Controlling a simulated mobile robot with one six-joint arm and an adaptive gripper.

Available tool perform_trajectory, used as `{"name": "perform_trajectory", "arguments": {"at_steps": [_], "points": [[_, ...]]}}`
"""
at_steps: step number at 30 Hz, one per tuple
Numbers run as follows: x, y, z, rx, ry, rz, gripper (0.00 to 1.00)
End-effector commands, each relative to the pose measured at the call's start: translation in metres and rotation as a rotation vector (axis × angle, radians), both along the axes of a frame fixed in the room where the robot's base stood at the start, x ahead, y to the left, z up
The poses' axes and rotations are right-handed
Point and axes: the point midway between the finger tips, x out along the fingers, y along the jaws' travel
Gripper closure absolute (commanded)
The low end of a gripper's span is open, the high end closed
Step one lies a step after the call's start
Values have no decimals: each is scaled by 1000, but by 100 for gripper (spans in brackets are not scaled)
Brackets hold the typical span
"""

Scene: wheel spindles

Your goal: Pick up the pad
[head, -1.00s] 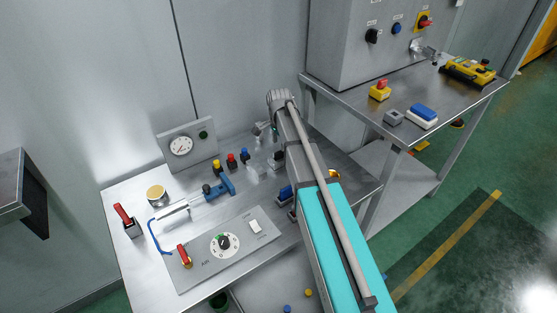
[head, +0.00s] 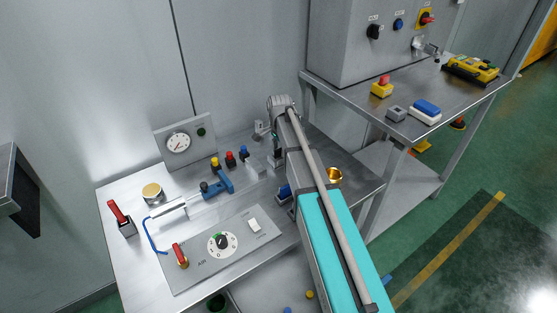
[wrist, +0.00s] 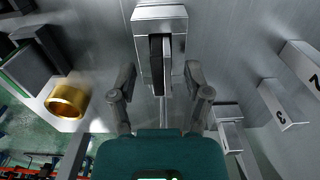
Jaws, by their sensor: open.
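In the wrist view, a dark narrow plate that looks like the pad (wrist: 156,68) stands in the slot of a silver metal block (wrist: 146,14). My gripper (wrist: 161,80) is open, with one finger to the left of the plate and one to the right. Both fingers look apart from it. How deep the fingertips reach beside it I cannot tell. In the head view, my arm reaches over the bench and hides most of this spot and my gripper.
A brass ring (wrist: 68,100) lies left of my gripper; it also shows in the head view (head: 334,175). Silver blocks marked 2 (wrist: 302,62) and 3 (wrist: 281,105) stand to the right. A gauge box (head: 186,142) and control panel (head: 222,247) occupy the bench's left side.

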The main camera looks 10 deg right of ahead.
Motion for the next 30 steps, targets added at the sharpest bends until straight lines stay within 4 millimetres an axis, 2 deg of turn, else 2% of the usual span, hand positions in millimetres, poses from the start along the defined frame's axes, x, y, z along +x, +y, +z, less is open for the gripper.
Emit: {"name": "perform_trajectory", "arguments": {"at_steps": [1,5,24,26,30], "points": [[0,0,-6,0,0,0,37],[0,0,-10,0,0,0,37],[0,0,-10,0,0,0,37],[0,0,-10,0,0,-1,46],[0,0,-10,0,0,-1,72]]}}
